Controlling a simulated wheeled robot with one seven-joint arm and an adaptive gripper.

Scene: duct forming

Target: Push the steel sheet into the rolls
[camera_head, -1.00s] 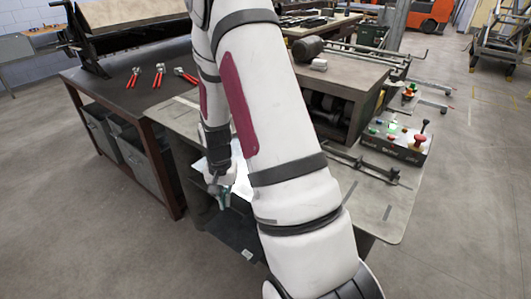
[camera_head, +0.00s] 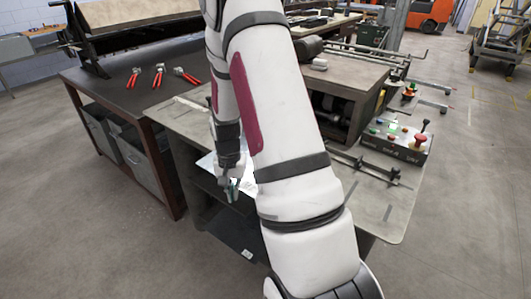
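The steel sheet (camera_head: 205,163) is a bright, pale patch at the near left part of the machine's table, mostly hidden behind my arm. My gripper (camera_head: 231,193) points down at the near edge of the sheet, in front of the table. Whether its fingers touch the sheet or are closed cannot be made out. The rolls (camera_head: 332,108) are dark shapes inside the grey-topped machine, right of my arm and partly hidden by it.
A rod guide (camera_head: 365,165) lies nearer. A dark bench (camera_head: 120,85) with several red-handled tools is at left. Floor at right is clear.

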